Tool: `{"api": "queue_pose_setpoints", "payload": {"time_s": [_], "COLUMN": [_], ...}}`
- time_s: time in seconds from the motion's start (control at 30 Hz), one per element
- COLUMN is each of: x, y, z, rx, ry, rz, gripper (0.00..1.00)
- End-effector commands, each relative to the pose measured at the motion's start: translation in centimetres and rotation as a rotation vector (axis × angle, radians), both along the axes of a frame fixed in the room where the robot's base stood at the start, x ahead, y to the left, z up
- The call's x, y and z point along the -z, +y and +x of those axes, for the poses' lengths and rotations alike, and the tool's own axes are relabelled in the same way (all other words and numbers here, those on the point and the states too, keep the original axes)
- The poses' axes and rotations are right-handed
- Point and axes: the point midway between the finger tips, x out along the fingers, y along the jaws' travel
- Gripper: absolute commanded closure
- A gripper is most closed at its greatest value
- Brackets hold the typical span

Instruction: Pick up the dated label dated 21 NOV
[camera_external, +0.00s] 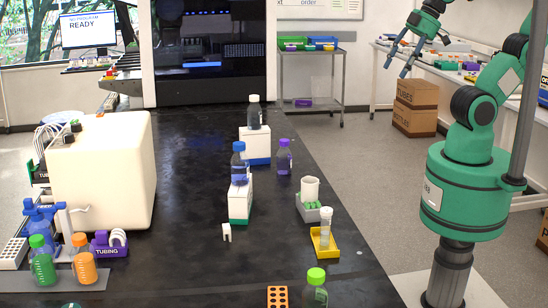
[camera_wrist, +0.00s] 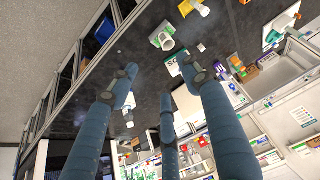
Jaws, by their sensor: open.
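I cannot make out a label dated 21 NOV in either view; no date is readable. A small white piece (camera_external: 227,232) stands on the black bench (camera_external: 185,275), and I cannot tell whether it is a label. My gripper (camera_external: 397,58) is at the upper right of the external view, raised beyond the bench's right side. In the wrist view my gripper (camera_wrist: 160,95) has its blue fingers spread apart with nothing between them. The bench lies beyond them.
Bottles stand on white boxes (camera_external: 240,200) mid-bench. A purple-capped bottle (camera_external: 284,157), a grey holder with a white cup (camera_external: 310,188), a yellow tray (camera_external: 323,243) and a green-capped bottle (camera_external: 315,290) line the right side. A large white machine (camera_external: 100,170) fills the left.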

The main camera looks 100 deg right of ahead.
Motion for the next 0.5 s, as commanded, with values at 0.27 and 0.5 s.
{"api": "queue_pose_setpoints", "payload": {"time_s": [0.27, 0.5], "x": [0.0, -0.2], "y": [0.0, 0.2], "z": [0.2, 2.8], "rx": [0.0, -0.002], "ry": [0.001, 0.008], "rz": [0.0, 0.0], "gripper": [0.52, 0.52]}}
